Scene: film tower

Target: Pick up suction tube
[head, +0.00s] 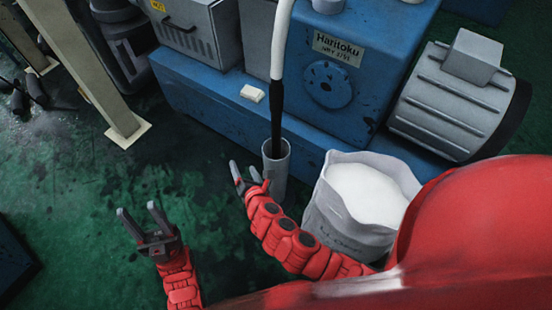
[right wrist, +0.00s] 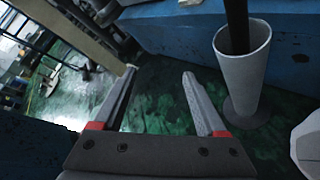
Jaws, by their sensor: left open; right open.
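The suction tube (head: 281,42) comes down from the top of the head view as a white hose with a black lower section. Its black end stands in a grey cylindrical holder (head: 277,172) on the floor, so its tip is hidden. In the right wrist view the black section (right wrist: 236,22) enters the holder (right wrist: 242,72) at the upper right. My right gripper (head: 246,172) is open and empty, just left of the holder in the head view. Its fingers (right wrist: 158,76) point past the holder's left side. My left gripper (head: 138,211) is open and empty, further left over the floor.
An open sack of white material (head: 335,212) stands right of the holder. Behind is a blue machine (head: 345,52) with a motor (head: 455,95) and a small white block (head: 252,93) on its ledge. A beige post (head: 85,60) stands at left. The green floor (head: 70,190) at left is mostly clear.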

